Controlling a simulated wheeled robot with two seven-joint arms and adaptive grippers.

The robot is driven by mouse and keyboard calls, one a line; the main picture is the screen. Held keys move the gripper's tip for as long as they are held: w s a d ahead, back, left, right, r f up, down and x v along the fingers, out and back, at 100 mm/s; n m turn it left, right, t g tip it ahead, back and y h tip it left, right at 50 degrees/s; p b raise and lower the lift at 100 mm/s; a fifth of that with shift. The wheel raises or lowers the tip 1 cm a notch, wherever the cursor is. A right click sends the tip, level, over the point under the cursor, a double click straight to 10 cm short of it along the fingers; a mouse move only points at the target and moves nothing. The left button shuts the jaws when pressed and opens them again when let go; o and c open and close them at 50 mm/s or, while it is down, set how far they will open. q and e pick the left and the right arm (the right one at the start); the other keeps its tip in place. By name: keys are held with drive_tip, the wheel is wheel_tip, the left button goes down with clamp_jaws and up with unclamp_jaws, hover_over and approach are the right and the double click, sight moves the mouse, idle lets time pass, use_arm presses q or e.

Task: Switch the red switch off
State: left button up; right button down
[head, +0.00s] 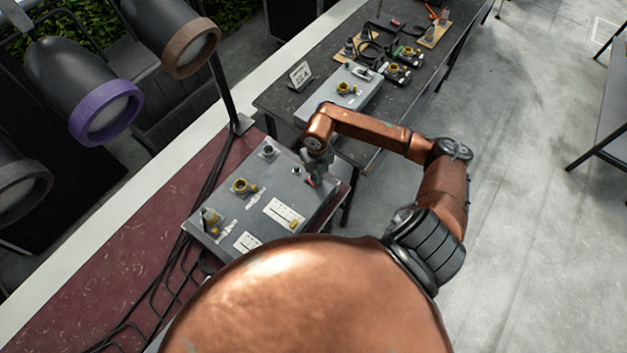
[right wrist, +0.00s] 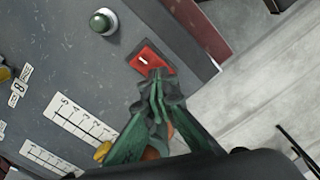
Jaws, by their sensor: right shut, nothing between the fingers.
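The red switch (right wrist: 150,62) is a red rocker with a white line mark, set in the grey panel (right wrist: 70,50) near its edge. My right gripper (right wrist: 158,75) is shut and empty. Its fingertips are right at the switch's lower edge in the right wrist view and cover part of it; I cannot tell whether they touch. In the head view my right gripper (head: 316,174) is over the right side of the panel box (head: 225,220), and the switch is mostly hidden by it. My left gripper does not show.
A green button (right wrist: 103,22) sits beside the switch. White scale labels (head: 284,213) and yellow knobs (head: 242,187) are on the panel. A second grey box (head: 345,92) stands on the dark table (head: 285,100) behind. Black cables (head: 190,225) run along the left.

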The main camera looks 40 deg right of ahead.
drive_tip(key=shift+d+r+p, duration=0.1)
drive_tip(key=shift+r+p, duration=0.3)
drive_tip(key=shift+r, duration=0.15)
drive_tip(key=shift+r+p, duration=1.6)
drive_tip(key=shift+r, duration=1.35)
drive_tip(key=shift+f, duration=0.1)
